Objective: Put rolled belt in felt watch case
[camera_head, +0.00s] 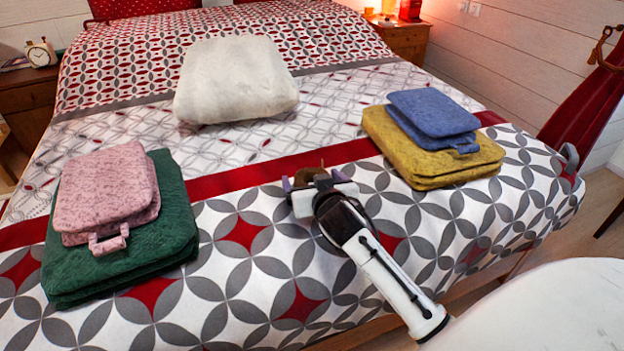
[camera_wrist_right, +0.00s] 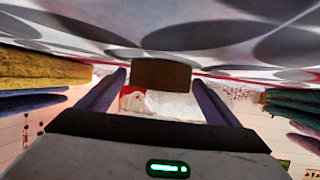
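A small brown rolled belt (camera_head: 308,177) rests on the patterned bedspread near the middle of the bed's front part. My right gripper (camera_head: 314,181) is low over the bed, its purple fingers apart on either side of the belt. In the right wrist view the brown belt (camera_wrist_right: 161,75) shows between the fingertips (camera_wrist_right: 160,78), with narrow gaps at its sides. Four-sided felt cases lie in two stacks: pink (camera_head: 108,190) on green (camera_head: 125,245), and blue (camera_head: 432,110) on yellow (camera_head: 430,155). I cannot tell which is the watch case; all look closed. My left gripper is out of view.
A white cushion (camera_head: 236,80) lies farther back on the bed (camera_head: 240,290). Nightstands stand at the left (camera_head: 27,95) and back right (camera_head: 405,42); the left one holds a clock (camera_head: 40,53).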

